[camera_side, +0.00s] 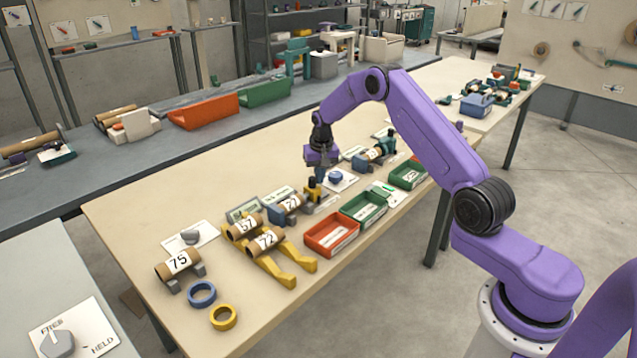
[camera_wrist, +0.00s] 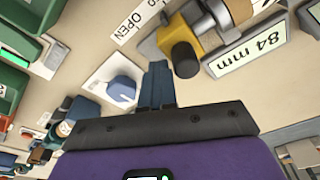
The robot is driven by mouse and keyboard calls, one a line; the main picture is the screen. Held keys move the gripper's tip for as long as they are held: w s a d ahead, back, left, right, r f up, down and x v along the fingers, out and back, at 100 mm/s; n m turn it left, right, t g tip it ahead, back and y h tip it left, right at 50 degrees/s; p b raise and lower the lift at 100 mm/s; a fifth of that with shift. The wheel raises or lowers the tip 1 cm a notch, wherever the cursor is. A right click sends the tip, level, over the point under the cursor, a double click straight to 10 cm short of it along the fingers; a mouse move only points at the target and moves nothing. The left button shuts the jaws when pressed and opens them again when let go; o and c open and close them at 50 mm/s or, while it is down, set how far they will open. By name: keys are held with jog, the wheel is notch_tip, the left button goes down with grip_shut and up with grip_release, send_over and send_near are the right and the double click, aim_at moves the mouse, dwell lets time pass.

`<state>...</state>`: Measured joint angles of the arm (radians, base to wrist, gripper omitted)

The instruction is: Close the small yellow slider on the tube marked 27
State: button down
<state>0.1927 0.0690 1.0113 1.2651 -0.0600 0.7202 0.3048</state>
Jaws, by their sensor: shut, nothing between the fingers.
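The tube marked 27 (camera_side: 291,203) lies in a blue-grey holder near the middle of the long table. The small yellow slider (camera_side: 313,190) stands at its right end. In the wrist view the yellow slider (camera_wrist: 205,38) shows with a dark round knob (camera_wrist: 185,59), near a white strip reading OPEN (camera_wrist: 132,20). My gripper (camera_side: 320,177) is over the slider's far right side, fingers pointing down. In the wrist view its blue fingers (camera_wrist: 158,72) are together and empty, just left of the knob. A gap shows between them in this picture; the height difference is unclear.
Tubes marked 57 (camera_side: 245,226), 72 (camera_side: 267,240) and 75 (camera_side: 178,262) lie to the left. A red tray (camera_side: 331,248) and green trays (camera_side: 349,209) line the front edge. An 84 mm sign (camera_wrist: 243,48) stands beside the slider.

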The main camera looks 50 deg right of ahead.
jog(key=shift+a, duration=0.2)
jog(key=shift+d, duration=0.55)
jog(key=shift+d+r, duration=0.1)
jog(key=shift+r, duration=0.05)
notch_tip(320, 180, up, 7)
dwell(0.6)
